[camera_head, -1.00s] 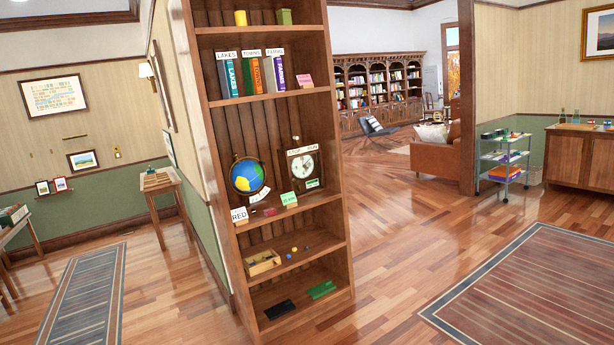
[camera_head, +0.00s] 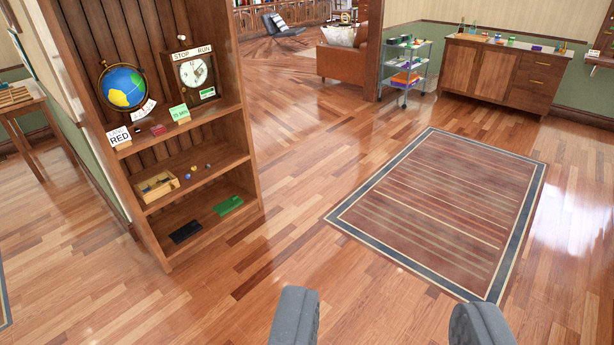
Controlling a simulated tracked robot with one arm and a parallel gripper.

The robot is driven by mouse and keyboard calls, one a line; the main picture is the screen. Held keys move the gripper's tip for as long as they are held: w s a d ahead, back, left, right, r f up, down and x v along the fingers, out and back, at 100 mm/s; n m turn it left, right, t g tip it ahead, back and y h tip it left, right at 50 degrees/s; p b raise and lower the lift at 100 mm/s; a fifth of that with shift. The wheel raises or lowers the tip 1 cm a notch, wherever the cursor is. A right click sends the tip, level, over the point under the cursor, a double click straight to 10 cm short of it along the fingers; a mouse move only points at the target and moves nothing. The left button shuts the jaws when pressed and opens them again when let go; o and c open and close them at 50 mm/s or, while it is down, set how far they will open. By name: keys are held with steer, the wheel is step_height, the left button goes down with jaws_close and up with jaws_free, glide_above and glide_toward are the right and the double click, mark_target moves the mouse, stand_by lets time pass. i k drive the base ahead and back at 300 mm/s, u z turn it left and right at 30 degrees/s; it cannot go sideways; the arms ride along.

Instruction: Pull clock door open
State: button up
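The clock (camera_head: 192,75) stands on a middle shelf of the wooden bookcase, to the right of a globe. It has a round pale dial in a dark square case, with a "STOP RUN" label on top. Whether its door is shut cannot be told at this size. My gripper (camera_head: 393,325) shows at the bottom edge as two grey fingers set wide apart, with only floor between them. It is open and empty, well away from the clock, to its lower right in the picture.
The globe (camera_head: 123,87), a "RED" card (camera_head: 119,137) and a green card (camera_head: 179,113) share the clock's shelf. The bookcase (camera_head: 246,150) stands at left. A striped rug (camera_head: 450,205) lies at right on open wood floor. A cart (camera_head: 405,72) and cabinet (camera_head: 500,72) stand behind.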

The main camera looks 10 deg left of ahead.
mark_target(182, 90)
steer(key=u, duration=0.45)
steer(key=i, duration=1.65)
steer(key=u, duration=0.4)
steer(key=i, duration=1.55)
steer(key=z, duration=0.45)
steer(key=i, duration=0.75)
steer(key=z, duration=0.2)
